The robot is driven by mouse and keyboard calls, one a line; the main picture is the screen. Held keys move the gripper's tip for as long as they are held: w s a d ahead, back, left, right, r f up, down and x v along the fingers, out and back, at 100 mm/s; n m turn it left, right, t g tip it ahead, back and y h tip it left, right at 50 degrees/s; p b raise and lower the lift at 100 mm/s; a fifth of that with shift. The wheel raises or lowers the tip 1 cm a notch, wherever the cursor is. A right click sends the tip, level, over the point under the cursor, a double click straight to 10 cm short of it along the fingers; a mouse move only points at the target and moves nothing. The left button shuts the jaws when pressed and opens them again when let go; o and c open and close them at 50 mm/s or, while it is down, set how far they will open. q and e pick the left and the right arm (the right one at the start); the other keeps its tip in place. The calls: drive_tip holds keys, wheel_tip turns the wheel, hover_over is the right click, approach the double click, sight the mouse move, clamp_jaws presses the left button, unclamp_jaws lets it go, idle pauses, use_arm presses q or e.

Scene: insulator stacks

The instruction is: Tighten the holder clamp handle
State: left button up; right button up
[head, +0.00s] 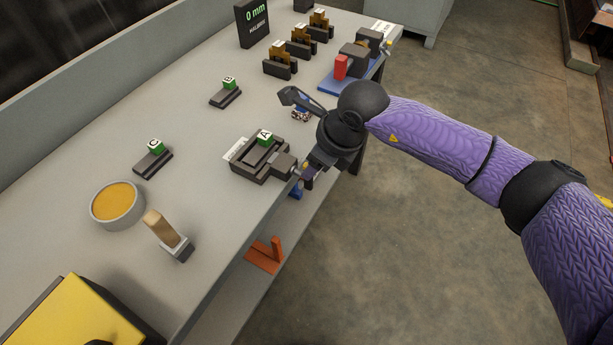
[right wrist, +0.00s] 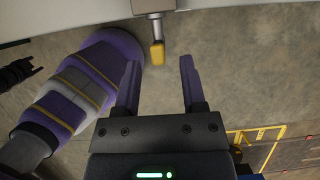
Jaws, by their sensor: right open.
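The holder (head: 248,170) is a dark block fixture near the table's right edge, holding a block with a green face marked A (head: 265,138). Its clamp (head: 285,166) sticks out at the edge. The yellow clamp handle (right wrist: 157,55) hangs on a short metal shaft in the right wrist view. My right gripper (right wrist: 160,64) is open, with the handle between its fingertips and a visible gap on each side. In the head view the right gripper (head: 309,175) is at the clamp's outer end, partly hidden by its wrist. My left gripper is not seen.
A second fixture with a red part (head: 341,67) stands farther along the same edge. Blocks B (head: 229,83) and C (head: 154,147), a bowl (head: 117,218) and a wooden-handled tool (head: 160,228) are on the table. A lower shelf holds an orange bracket (head: 266,257).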

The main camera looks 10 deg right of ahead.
sight(306, 187)
drive_tip(key=b+x, duration=0.1)
drive_tip(key=x, duration=0.4)
drive_tip(key=shift+a+f+b, duration=0.2)
drive_tip(key=shift+f+b, duration=0.05)
drive_tip(key=shift+b, duration=0.1)
drive_tip(key=shift+c, duration=0.3)
clamp_jaws()
